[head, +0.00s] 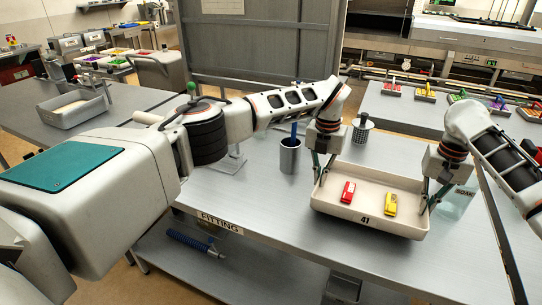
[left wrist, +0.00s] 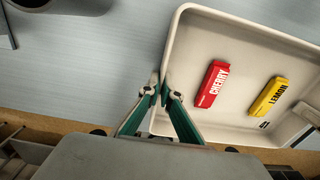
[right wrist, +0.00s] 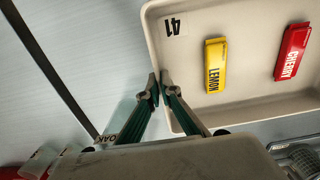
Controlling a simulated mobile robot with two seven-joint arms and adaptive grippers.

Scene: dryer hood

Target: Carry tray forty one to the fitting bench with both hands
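Tray forty one (head: 318,205), a shallow cream tray marked 41, is level over the front part of the bench with the FITTING label (head: 220,224). I cannot tell whether its underside touches the bench top. A red CHERRY block (head: 348,192) and a yellow LEMON block (head: 391,204) lie inside it. My left gripper (left wrist: 159,88) is shut on the tray's left end wall, one finger inside and one outside. My right gripper (right wrist: 159,84) is shut on the right end wall the same way. The tray also shows in the right wrist view (right wrist: 235,25).
A grey cup (head: 290,158) with a blue item stands behind the tray's left end. A perforated canister (head: 361,132) stands behind the tray. A clear container (head: 455,200) is close beside my right gripper. Another bench with small coloured items stands back right.

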